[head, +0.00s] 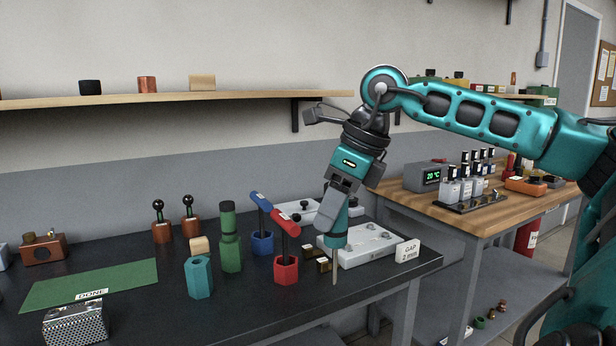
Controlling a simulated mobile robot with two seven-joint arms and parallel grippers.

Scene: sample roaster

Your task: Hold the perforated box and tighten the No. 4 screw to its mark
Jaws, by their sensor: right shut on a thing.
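The perforated box (76,325), a silvery metal box with a holed front, stands at the front left of the dark bench, at the near edge of the green mat. No screw or number on it can be made out. My right gripper (337,212) points down above the bench's right part, shut on a teal-handled driver (336,238). The driver's thin shaft points down, apparently in front of the pale plate's left end; whether its tip touches anything cannot be told. The gripper is far to the right of the box. My left gripper is not in view.
A pale plate (368,247) and a "GAP 2 mm" sign (407,252) are at right. The green "DONE" mat (110,279) is mostly bare.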

